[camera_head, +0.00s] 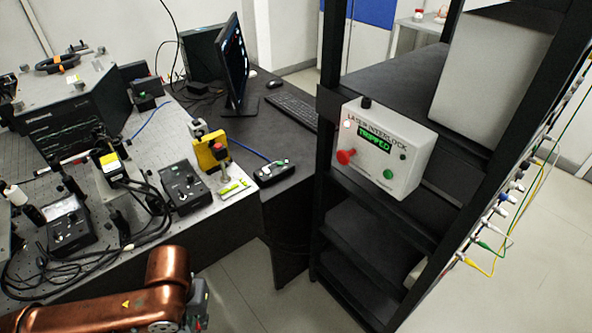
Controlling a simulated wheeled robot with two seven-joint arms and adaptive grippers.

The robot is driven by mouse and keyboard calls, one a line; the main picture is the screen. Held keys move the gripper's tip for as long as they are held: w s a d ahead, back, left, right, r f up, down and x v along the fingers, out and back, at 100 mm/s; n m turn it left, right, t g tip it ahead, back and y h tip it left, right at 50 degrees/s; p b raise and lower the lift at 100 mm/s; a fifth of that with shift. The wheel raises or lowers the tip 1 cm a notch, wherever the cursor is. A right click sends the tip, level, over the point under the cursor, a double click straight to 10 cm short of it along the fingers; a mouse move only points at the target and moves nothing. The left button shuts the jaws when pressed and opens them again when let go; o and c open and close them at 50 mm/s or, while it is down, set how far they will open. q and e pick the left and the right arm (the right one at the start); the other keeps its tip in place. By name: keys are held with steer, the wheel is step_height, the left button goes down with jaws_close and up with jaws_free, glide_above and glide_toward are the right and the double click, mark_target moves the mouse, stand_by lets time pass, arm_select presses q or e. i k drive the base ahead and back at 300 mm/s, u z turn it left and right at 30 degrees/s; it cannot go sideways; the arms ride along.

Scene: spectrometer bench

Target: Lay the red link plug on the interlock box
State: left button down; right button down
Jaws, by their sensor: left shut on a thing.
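The interlock box (408,147) is a pale grey box mounted on the black rack at right. Its front reads "LASER INTERLOCK" with a green "TRIPPED" display, a red mushroom button and green round parts. A small black knob stands on its top. My left gripper (200,304) is low in the view at the end of my copper arm, well below and left of the box. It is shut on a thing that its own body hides. I cannot make out the red link plug for certain. My right gripper is out of view.
The optical bench at left holds a yellow block (209,152) with a red top, a black controller (182,188), cables and instruments. The black rack frame (326,120) stands around the box. Floor shows between bench and rack.

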mark_target(402, 127)
steer(key=u, duration=0.05)
steer(key=k, duration=1.2)
steer(key=z, duration=0.55)
steer(key=i, duration=0.5)
steer(key=z, duration=0.6)
steer(key=i, duration=1.15)
steer(key=u, duration=0.85)
